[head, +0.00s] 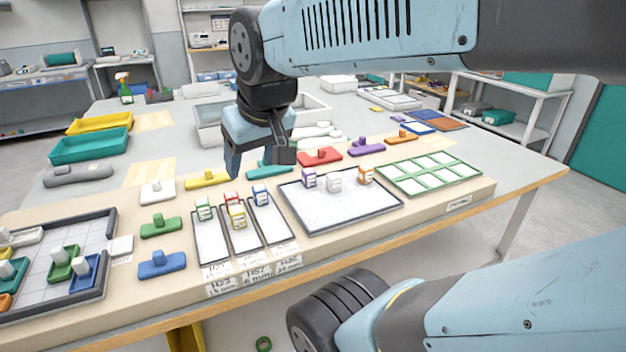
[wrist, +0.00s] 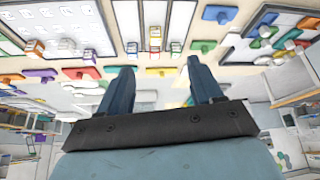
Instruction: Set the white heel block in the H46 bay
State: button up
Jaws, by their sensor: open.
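The white heel block (head: 334,183) stands on a white, dark-rimmed tray (head: 340,212), between a purple-and-white block (head: 309,178) and an orange-and-white block (head: 366,174). In the wrist view the white block (wrist: 66,47) is at upper left. Three narrow bays stand left of the tray; the labels are small, and the right bay (head: 272,226) seems to read H46. A blue-and-white block (head: 261,195) sits at that bay's far end. My gripper (head: 258,158) is open and empty, raised above the table behind the bays; its fingers also show in the wrist view (wrist: 158,72).
Red-and-white (head: 231,199) and yellow-and-white blocks (head: 238,215) are in the middle bay, a green-and-white block (head: 204,208) in the left one. A green-framed grid (head: 428,172) stands right of the tray. Several knobbed coloured pieces line the back. The bays' near parts are clear.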

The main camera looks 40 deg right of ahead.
jog(key=shift+o, duration=0.5)
jog(key=w+d+f+g+h, duration=0.1)
jog(key=w+d, duration=0.4)
jog(key=w, duration=0.1)
jog(key=shift+w+f+m, duration=0.3)
jog(key=shift+w, duration=0.05)
jog(key=m, duration=0.2)
send_near(335, 176)
jog(key=x, duration=0.5)
jog(key=shift+w+f, duration=0.2)
jog(key=shift+w, duration=0.3)
jog(key=shift+s+x, duration=0.15)
jog(key=shift+x, duration=1.15)
jog(key=shift+s+x, duration=0.15)
jog(key=shift+x, duration=1.15)
jog(key=shift+f, duration=0.1)
jog(key=c, duration=1.2)
